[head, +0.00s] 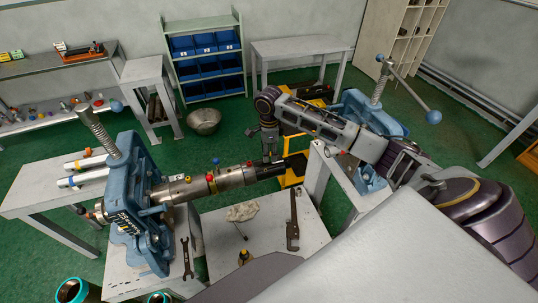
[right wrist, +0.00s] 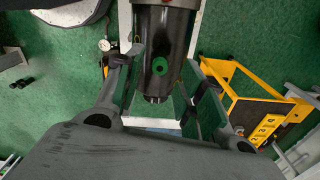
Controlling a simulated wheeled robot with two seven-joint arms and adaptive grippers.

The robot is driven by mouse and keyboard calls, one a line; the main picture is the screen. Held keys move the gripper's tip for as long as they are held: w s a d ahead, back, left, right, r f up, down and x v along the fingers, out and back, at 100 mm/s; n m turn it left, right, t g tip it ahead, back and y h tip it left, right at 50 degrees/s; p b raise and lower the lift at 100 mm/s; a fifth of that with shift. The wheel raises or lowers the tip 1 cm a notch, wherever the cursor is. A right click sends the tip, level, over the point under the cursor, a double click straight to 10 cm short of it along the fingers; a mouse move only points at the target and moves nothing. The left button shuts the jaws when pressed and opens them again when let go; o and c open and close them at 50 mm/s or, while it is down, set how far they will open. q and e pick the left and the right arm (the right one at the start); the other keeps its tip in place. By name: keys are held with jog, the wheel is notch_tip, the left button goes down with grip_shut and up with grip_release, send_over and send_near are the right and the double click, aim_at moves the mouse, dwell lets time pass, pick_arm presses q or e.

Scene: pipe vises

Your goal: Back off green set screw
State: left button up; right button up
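A long pipe assembly (head: 232,178) runs from the left blue vise (head: 153,205) toward the right, ending in a dark section. It bears yellow (head: 187,179), blue (head: 214,160) and red (head: 250,163) screws. The green set screw (right wrist: 160,66) shows in the right wrist view as a round green head with a dark centre, on the dark pipe section (right wrist: 172,35). I cannot make it out in the head view. My right gripper (head: 269,150) points down over the dark end. In its wrist view (right wrist: 165,103) the fingers are apart, with the green screw between them; contact is unclear. My left gripper is out of view.
A second blue vise (head: 368,108) with a long handle stands at the right, partly behind my right arm. A low table (head: 262,235) holds a pipe wrench (head: 293,222) and a rag (head: 242,212). A spanner (head: 187,258) lies by the left vise. A yellow frame (right wrist: 262,95) stands near the gripper.

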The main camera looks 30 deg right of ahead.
jog(key=shift+f, duration=1.1)
grip_shut()
